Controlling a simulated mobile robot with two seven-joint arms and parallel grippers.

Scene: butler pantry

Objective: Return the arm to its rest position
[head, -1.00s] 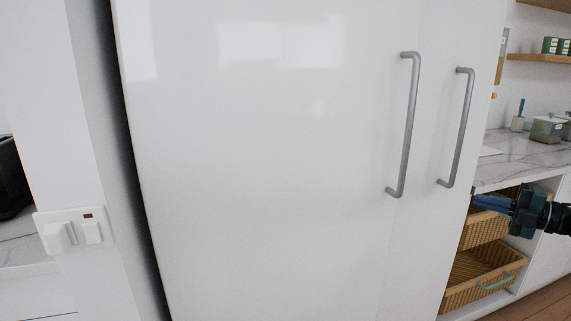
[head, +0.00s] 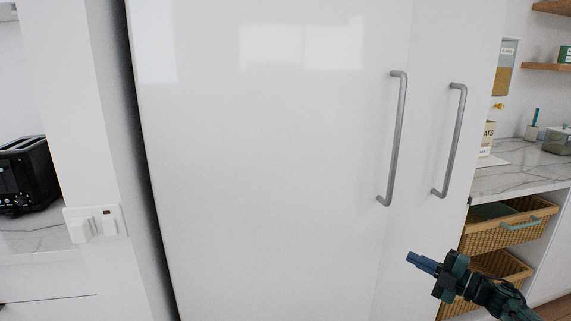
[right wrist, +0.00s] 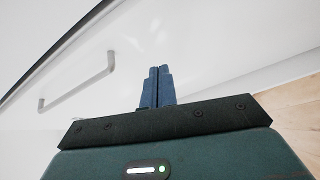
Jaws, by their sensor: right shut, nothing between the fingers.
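My right gripper (head: 424,263) is at the lower right of the head view, in front of the white cabinet and below its handles. Its blue fingers are together with nothing between them; they also show shut in the right wrist view (right wrist: 157,86). The fingers look apart from the cabinet door. My left gripper is not in view.
A tall white cabinet (head: 260,180) fills the middle, with two grey bar handles (head: 398,140) and (head: 455,140). Wicker baskets (head: 505,232) sit under a marble counter (head: 520,180) at right. A black toaster (head: 25,175) and a white switch plate (head: 95,224) are at left.

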